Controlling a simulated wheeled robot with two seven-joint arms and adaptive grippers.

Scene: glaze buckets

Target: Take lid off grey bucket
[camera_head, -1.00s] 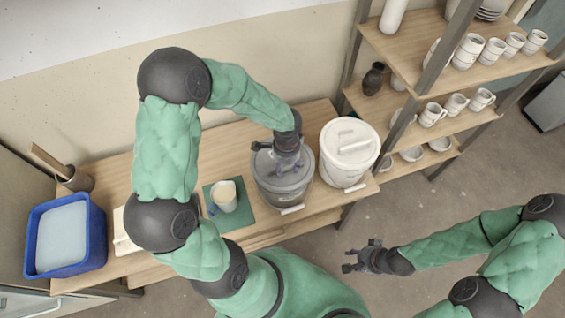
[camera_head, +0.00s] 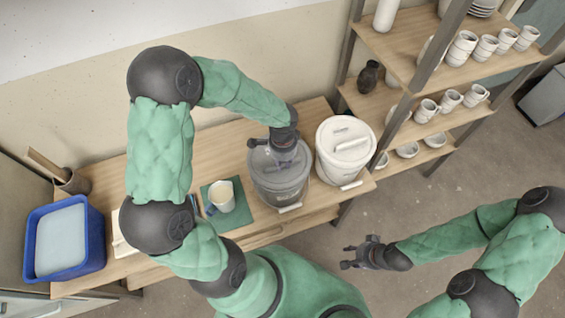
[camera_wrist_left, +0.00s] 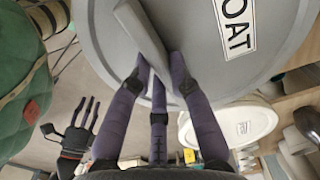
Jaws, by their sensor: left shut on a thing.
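The grey bucket (camera_head: 281,192) stands on the wooden table. Its grey lid (camera_head: 262,162) shows at the top, and large in the left wrist view (camera_wrist_left: 190,40), with a white "OAT" label. My left gripper (camera_head: 285,157) is over the lid from above. In the left wrist view its fingers (camera_wrist_left: 158,85) are closed on the lid's grey bar handle (camera_wrist_left: 140,32). The gripper hides part of the lid, and I cannot tell whether a gap lies between lid and rim. My right gripper (camera_head: 360,254) is empty, fingers spread, off the table's front right.
A white lidded bucket (camera_head: 343,165) stands close to the right of the grey one. A blue tub (camera_head: 92,245) is far left. A shelf (camera_head: 400,50) with cups stands right.

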